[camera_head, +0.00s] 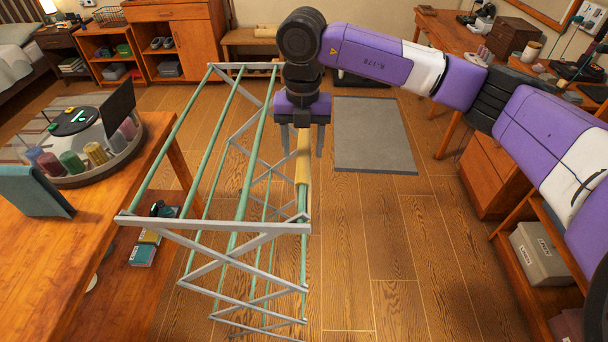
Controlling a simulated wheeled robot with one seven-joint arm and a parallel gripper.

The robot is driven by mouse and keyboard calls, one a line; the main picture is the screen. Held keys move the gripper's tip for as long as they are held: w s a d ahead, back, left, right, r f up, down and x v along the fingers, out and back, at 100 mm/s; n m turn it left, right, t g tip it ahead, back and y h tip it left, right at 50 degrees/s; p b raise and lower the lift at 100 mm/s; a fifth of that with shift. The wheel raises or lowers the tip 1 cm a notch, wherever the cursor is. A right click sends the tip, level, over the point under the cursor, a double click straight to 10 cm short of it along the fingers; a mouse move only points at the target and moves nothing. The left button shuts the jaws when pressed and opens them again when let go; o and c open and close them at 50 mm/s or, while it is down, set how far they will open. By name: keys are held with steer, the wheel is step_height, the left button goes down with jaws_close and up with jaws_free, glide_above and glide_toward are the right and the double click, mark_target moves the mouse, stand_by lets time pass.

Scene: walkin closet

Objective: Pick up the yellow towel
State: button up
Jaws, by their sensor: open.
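A yellow towel (302,168) hangs over the rightmost green rail of a metal drying rack (212,224) in the middle of the head view. It shows as a narrow strip, seen almost edge-on from above. My gripper (302,148) points down above the towel's far part. Its two fingers are apart, one on the left side of the towel and one on the right. I cannot tell whether either finger touches the cloth. The towel's far end is partly hidden behind the gripper.
A wooden table (50,235) at the left holds a round tray (70,178) with coloured spools and a folded teal cloth (32,191). A wooden desk (488,42) and shelves with a grey box (538,253) stand at the right. A grey mat (372,135) lies on open floor right of the rack.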

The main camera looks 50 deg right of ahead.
steer(key=shift+d+f+p, duration=0.2)
steer(key=shift+f+p, duration=0.75)
steer(key=shift+f, duration=2)
steer(key=shift+c, duration=0.2)
jaws_close()
